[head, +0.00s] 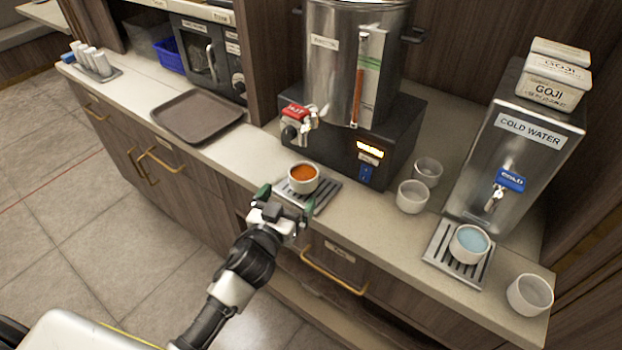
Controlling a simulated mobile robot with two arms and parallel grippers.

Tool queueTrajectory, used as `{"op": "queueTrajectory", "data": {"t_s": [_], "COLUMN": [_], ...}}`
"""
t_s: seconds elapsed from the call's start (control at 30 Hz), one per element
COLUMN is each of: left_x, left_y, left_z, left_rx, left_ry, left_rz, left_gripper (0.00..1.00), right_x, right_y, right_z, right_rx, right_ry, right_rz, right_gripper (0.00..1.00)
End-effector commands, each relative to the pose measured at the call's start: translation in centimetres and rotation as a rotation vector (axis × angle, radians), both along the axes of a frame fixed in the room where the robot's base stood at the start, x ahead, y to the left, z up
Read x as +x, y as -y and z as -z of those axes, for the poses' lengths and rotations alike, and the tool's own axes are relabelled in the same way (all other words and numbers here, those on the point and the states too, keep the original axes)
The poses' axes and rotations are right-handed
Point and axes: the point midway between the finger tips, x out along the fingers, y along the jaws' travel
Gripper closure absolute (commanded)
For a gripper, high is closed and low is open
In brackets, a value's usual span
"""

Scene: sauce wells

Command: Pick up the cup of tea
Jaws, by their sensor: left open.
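The cup of tea (303,178) is a small white cup filled with orange-brown liquid. It stands upright on a slatted drip tray (322,194) below the red-handled hot tap (297,121). My left gripper (285,197) is open, just in front of and a little left of the cup, with its green-tipped fingers apart. The fingers overlap the near edge of the tray in the picture. I cannot tell whether a finger touches the cup. My right gripper does not show.
A cup of pale blue water (469,243) stands on a second drip tray (441,260) under the cold tap (505,184). Empty cups (412,196), (530,294) stand on the counter. A brown tray (197,116) lies to the left. The counter between the brown tray and the hot tap is clear.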

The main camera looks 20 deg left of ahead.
Motion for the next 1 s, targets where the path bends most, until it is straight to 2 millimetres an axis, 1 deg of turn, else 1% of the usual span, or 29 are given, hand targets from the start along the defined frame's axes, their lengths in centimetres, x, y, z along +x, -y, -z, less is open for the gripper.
{"op": "queueTrajectory", "data": {"t_s": [0.03,0.1,0.2,0.37,0.5,0.63,0.73,0.93,0.97,1.0], "left_x": [1.0,2.0,3.0,4.2,6.4,8.0,8.5,8.5,8.5,8.5], "left_y": [0.1,0.3,0.4,0.5,0.9,1.0,1.1,1.1,1.1,1.1], "left_z": [-0.3,-0.2,-0.1,-0.1,-0.3,0.0,0.0,0.1,0.1,0.1], "left_rx": [0.001,0.001,-0.001,0.001,-0.001,0.000,0.000,-0.001,-0.001,-0.001], "left_ry": [0.002,0.001,0.000,-0.001,-0.001,-0.002,-0.002,-0.003,-0.003,-0.003], "left_rz": [0.000,0.000,0.000,0.000,0.000,0.000,0.001,0.001,0.000,0.000], "left_gripper": [0.00,0.00,0.00,0.00,0.00,0.00,0.00,0.00,0.03,0.09], "right_x": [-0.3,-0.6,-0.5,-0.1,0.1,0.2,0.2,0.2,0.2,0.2], "right_y": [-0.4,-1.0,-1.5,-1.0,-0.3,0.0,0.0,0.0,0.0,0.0], "right_z": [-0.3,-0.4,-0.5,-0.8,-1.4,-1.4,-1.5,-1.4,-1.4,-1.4], "right_rx": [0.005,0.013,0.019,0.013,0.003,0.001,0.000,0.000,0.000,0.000], "right_ry": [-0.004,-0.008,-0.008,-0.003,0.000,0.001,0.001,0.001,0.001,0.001], "right_rz": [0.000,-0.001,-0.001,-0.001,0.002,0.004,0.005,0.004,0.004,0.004], "right_gripper": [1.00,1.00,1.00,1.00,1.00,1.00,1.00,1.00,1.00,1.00]}}
